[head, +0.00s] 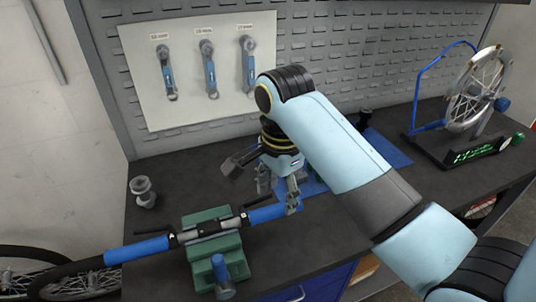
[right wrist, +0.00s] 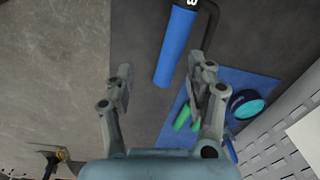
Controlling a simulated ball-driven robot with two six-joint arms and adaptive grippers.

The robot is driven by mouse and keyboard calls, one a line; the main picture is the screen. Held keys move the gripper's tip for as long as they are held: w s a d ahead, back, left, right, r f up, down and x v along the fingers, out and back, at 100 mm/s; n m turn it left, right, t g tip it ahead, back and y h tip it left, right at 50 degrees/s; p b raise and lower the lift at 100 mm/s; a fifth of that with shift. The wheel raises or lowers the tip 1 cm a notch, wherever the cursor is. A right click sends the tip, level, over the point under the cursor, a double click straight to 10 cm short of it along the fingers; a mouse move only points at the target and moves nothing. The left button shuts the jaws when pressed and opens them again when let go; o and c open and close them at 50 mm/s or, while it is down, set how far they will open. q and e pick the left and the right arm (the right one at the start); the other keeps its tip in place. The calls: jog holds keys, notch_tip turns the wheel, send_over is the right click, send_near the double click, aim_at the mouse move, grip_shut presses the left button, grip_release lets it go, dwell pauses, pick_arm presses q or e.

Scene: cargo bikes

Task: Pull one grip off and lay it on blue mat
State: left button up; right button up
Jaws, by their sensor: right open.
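A dark handlebar (head: 208,231) is held across a green-jawed vise (head: 214,262). A blue grip (head: 267,213) sits on its right end and another blue grip (head: 137,250) on its left end. My right gripper (head: 279,192) is open over the right grip. In the right wrist view, that grip (right wrist: 176,48) shows between the spread fingers (right wrist: 160,68); contact cannot be told. The blue mat (head: 386,149) lies on the bench, partly hidden by my right arm; the right wrist view shows it too (right wrist: 240,85). My left gripper is out of view.
Green items (right wrist: 182,117) and a round dark-and-teal item (right wrist: 247,104) occupy part of the mat. A wheel stand (head: 460,130) is at the right, a grey metal part (head: 143,190) at the left. A wrench board (head: 200,68) hangs behind.

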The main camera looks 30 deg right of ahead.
aim_at(269, 208)
notch_tip(269, 208, up, 3)
jog(key=w+m, duration=0.3)
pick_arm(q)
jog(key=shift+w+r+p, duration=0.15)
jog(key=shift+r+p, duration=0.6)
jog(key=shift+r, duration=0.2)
pick_arm(e)
jog(key=shift+g, duration=0.3)
jog(key=f, duration=1)
jog(key=shift+s+a+f, duration=0.2)
jog(key=shift+a, duration=0.1)
grip_shut()
